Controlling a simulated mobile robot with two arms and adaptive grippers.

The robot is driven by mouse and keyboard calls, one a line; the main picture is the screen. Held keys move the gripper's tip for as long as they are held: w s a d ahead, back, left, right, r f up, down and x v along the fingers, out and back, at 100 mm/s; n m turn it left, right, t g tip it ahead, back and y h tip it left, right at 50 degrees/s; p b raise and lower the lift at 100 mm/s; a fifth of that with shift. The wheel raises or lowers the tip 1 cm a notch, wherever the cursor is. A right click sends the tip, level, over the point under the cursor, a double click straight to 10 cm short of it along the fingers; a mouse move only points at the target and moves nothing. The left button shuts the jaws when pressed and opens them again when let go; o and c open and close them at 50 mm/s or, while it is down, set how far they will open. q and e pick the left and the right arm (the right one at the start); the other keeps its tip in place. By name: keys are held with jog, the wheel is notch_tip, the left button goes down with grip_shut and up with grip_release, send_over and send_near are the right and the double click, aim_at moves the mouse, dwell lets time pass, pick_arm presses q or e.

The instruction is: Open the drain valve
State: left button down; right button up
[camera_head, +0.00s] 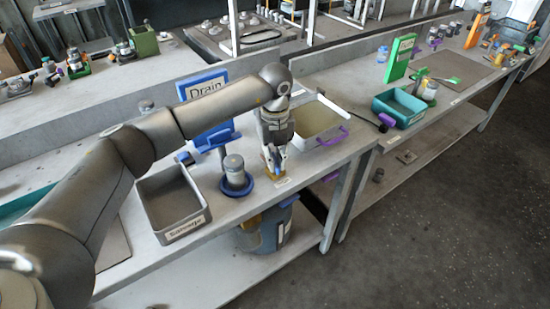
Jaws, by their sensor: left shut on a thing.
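My left gripper (273,152) points down over the front part of the near bench, just right of a grey cylinder in a blue base. It is shut on a small yellow piece (272,170) at its fingertips, mostly hidden by the fingers. A white label lies on the bench in front of it. A blue sign reading "Drain" (207,88) stands behind my arm. I cannot tell for sure which part is the drain valve, or whether it is open. My right gripper is not in view.
A grey bin labelled "Salvage" (175,228) and the grey cylinder (234,170) stand left of my gripper. A pale tray (335,105) with a purple handle is behind right. A bucket (265,238) sits on the shelf below. A teal bin (377,107) is on the right bench.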

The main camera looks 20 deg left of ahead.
pick_arm(q)
jog(key=shift+n, duration=0.8)
jog(key=c, duration=1.5)
grip_release()
notch_tip(320, 180, up, 12)
